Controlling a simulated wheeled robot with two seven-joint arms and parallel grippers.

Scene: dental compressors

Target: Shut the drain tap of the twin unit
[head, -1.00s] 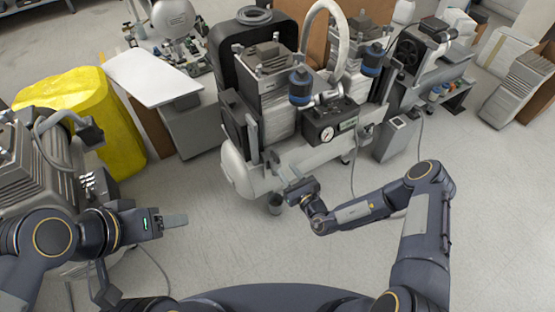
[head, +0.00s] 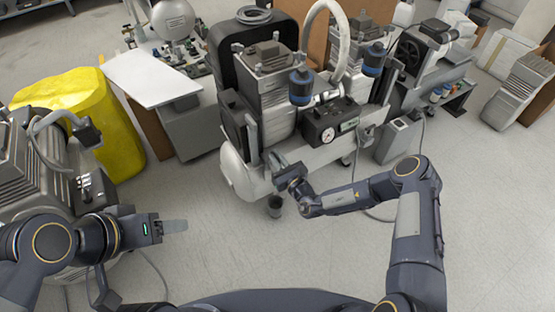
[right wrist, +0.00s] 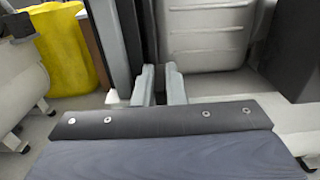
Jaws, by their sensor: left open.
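The twin unit (head: 312,150) stands in the middle of the head view, with two blue-banded filters, a round gauge and a long pale tank (head: 236,172) low down. Its drain tap is not clearly visible; my right gripper covers part of the tank's near side. My right gripper (head: 277,160) is at the tank's left part. In the right wrist view its two fingers (right wrist: 160,84) stand slightly apart, with nothing visible between them. My left gripper (head: 181,226) is open and empty over the floor at left, away from the twin unit.
A dark cup (head: 275,207) stands on the floor below my right gripper. A grey compressor (head: 40,165) and a yellow-covered object (head: 85,115) are at left. A white-topped cabinet (head: 150,80) stands behind. The floor in front is mostly clear.

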